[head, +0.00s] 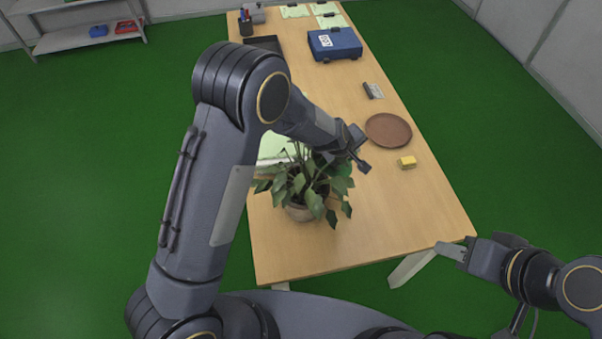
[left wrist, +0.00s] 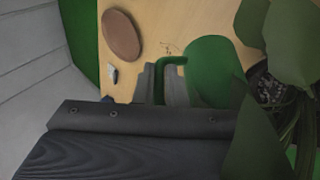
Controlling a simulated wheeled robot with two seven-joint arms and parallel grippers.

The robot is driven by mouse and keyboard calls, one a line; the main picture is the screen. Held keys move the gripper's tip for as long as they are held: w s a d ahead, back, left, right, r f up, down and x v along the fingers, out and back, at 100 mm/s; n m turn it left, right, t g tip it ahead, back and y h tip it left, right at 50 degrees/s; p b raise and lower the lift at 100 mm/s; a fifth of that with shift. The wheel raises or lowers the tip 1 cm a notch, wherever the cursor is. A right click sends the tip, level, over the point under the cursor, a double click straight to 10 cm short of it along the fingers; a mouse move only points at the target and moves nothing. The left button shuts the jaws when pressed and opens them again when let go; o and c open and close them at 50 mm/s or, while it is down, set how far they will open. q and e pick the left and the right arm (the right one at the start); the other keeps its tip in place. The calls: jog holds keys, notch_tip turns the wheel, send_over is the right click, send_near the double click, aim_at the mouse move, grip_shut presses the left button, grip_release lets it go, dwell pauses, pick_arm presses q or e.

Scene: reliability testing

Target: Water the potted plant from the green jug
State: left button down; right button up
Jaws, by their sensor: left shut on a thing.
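The potted plant (head: 287,187) stands on the near part of the table, leafy, in a brown pot (head: 299,213). My left gripper (head: 357,150) is just behind and right of its leaves. In the left wrist view the left gripper (left wrist: 165,88) is shut on the handle of the green jug (left wrist: 212,66). The jug is close beside the plant's leaves (left wrist: 292,45). In the head view the jug is mostly hidden by leaves and gripper, so its tilt is unclear. My right gripper (head: 452,251) is off the table's near right corner, holding nothing visible; its finger gap is unclear.
On the wooden table (head: 400,218) are a round brown plate (head: 388,130), a yellow block (head: 407,162) and a small grey item (head: 373,91). A blue case (head: 334,44) and a dark tray (head: 264,43) lie farther back. The near right tabletop is clear.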

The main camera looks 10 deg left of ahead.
dwell(0.4)
pick_arm(q)
jog(key=w+d+f+m+g+y+b, duration=0.1)
jog(key=d+f+y+b, duration=0.4)
jog(key=f, duration=0.5)
jog(key=shift+w+d+f+m+g+y, duration=0.4)
jog(key=shift+w+d+g+y, duration=0.4)
jog(key=shift+w+d, duration=0.35)
dwell(0.8)
